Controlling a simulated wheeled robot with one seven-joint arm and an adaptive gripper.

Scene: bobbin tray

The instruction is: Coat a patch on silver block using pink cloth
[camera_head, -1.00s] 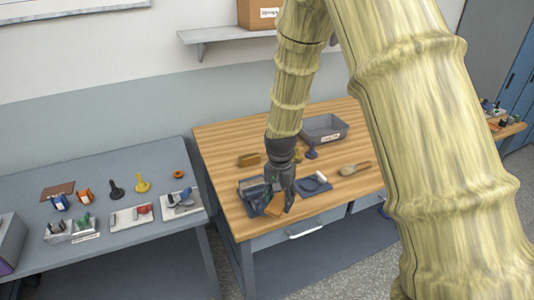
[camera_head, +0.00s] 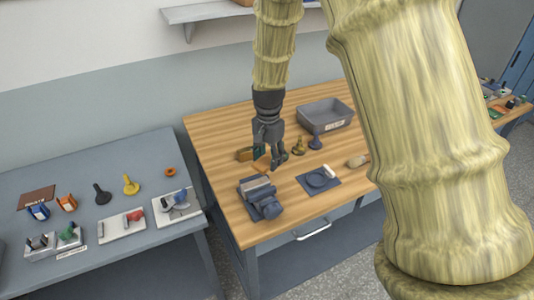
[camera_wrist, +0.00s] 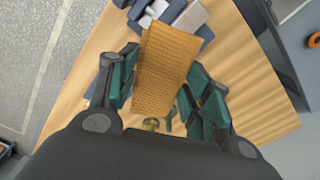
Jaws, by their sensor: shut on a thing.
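My gripper (camera_head: 269,158) is shut on an orange-brown, woven-looking rectangular pad (camera_wrist: 166,68), which also shows small below the fingers in the head view (camera_head: 262,168). No clearly pink cloth shows; the held pad is the only cloth-like thing in the jaws. A blue-grey vise (camera_head: 268,208) stands at the table's front left, with a pale silver block (camera_head: 257,187) at its top. In the wrist view, silver-grey surfaces (camera_wrist: 190,17) show beyond the pad's far end, partly hidden by it. The gripper is behind the vise in the head view; the pad appears apart from the block.
A grey table (camera_head: 150,240) with several small items stands left.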

